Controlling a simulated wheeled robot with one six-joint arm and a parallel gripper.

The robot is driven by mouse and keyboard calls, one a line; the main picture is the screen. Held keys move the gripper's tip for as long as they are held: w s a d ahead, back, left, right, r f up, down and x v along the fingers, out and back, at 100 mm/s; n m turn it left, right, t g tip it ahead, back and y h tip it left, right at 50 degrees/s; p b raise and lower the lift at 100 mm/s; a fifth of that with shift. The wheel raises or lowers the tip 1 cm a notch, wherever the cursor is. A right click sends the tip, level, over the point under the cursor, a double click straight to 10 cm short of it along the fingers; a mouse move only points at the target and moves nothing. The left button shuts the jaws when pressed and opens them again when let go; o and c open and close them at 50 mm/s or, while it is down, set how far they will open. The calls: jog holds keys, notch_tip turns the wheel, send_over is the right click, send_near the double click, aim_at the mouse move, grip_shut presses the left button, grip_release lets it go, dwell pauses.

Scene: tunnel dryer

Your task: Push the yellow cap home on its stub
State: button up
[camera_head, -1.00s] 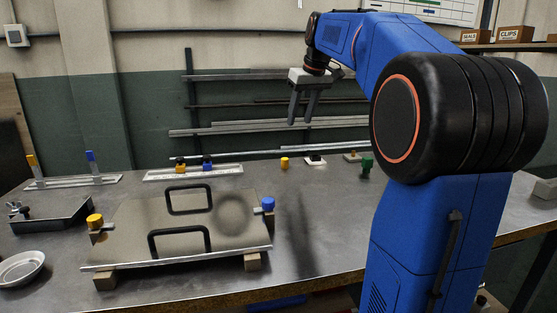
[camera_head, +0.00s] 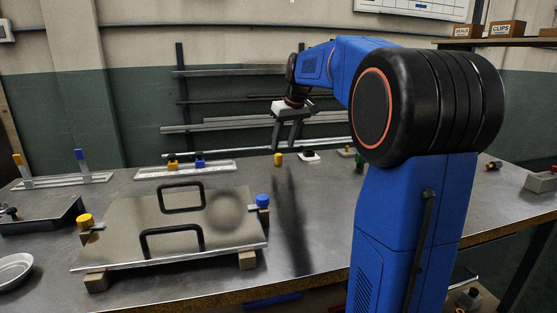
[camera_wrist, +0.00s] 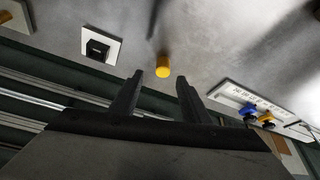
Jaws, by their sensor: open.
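A yellow cap (camera_head: 85,220) sits at the left end of a flat metal panel (camera_head: 125,215), above a grey bracket; how far it is seated on a stub cannot be told. A separate small yellow cylinder (camera_head: 278,159) stands upright on the bench towards the back; it also shows in the wrist view (camera_wrist: 162,72). My gripper (camera_head: 287,146) is open and empty, pointing down. In the head view its fingers appear just above the small yellow cylinder. In the wrist view that cylinder shows beyond the fingertips, between them, with no visible contact.
The panel has two black handles (camera_head: 172,243) and a blue cap (camera_head: 262,200) on its right. A rail (camera_head: 220,167) with yellow and blue pieces lies behind. A black-topped white block (camera_head: 310,156) stands near the cylinder. The bench right of the panel is mostly clear.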

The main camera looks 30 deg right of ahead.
aim_at(280, 155)
jog(key=shift+a+x, duration=0.2)
jog(key=shift+x, duration=2.5)
jog(key=shift+s, duration=0.15)
grip_shut()
